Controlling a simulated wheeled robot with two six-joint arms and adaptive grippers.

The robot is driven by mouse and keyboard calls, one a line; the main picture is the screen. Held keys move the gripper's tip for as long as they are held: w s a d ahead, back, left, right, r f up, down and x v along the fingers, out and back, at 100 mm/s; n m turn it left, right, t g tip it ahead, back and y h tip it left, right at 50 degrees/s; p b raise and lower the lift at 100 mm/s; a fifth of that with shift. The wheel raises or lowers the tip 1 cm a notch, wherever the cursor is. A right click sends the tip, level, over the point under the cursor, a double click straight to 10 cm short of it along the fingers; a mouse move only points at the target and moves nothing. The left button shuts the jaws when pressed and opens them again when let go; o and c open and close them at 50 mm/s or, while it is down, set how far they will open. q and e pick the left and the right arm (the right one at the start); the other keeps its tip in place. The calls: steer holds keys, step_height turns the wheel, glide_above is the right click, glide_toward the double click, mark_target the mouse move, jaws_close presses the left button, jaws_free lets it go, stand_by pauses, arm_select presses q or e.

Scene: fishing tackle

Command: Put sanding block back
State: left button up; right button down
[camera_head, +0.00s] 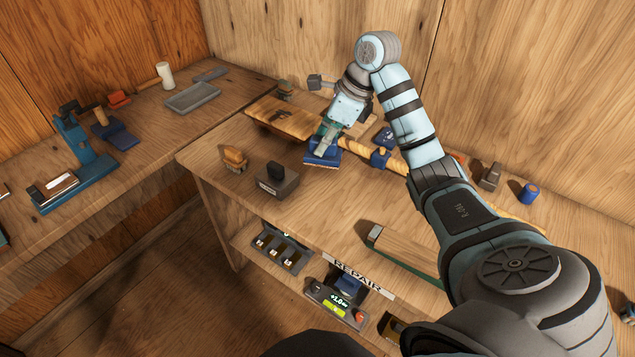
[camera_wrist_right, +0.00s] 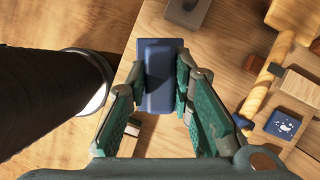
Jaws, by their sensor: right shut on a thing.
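The blue block (camera_head: 321,163), which I take for the sanding block, is at the middle of the wooden workbench (camera_head: 340,205). My right gripper (camera_head: 325,143) comes down on it from above and is shut on it. In the right wrist view the block (camera_wrist_right: 158,92) sits between the two green fingers of the gripper (camera_wrist_right: 161,75). I cannot tell whether its underside touches the bench top. My left gripper is not in view.
A grey block with a dark knob (camera_head: 277,181) and a small orange-brown item (camera_head: 235,159) stand left of the block. A wooden board (camera_head: 285,116) and a long rod (camera_head: 400,163) lie behind. A long wooden piece (camera_head: 405,252) lies in front. A lower shelf holds a "REPAIR" label (camera_head: 357,277).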

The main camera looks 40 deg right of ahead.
mark_target(335, 165)
steer(key=s+f+b, duration=0.1)
steer(key=f, duration=0.1)
steer(key=f+b, duration=0.2)
steer(key=s+f+b, duration=0.1)
steer(key=f+b, duration=0.1)
steer(key=shift+s+f, duration=0.35)
steer(key=x, duration=0.3)
steer(key=d+x, duration=0.1)
steer(key=x, duration=0.2)
steer(key=d+x, duration=0.1)
steer(key=x, duration=0.2)
steer(key=shift+d+f, duration=0.1)
steer(key=shift+f, duration=0.15)
steer(key=f, duration=0.2)
steer(key=shift+s+f, duration=0.55)
steer(key=shift+f, duration=0.1)
steer(key=shift+w+f, duration=0.15)
steer(key=c, duration=1.7)
jaws_free()
steer(key=shift+o, duration=1.4)
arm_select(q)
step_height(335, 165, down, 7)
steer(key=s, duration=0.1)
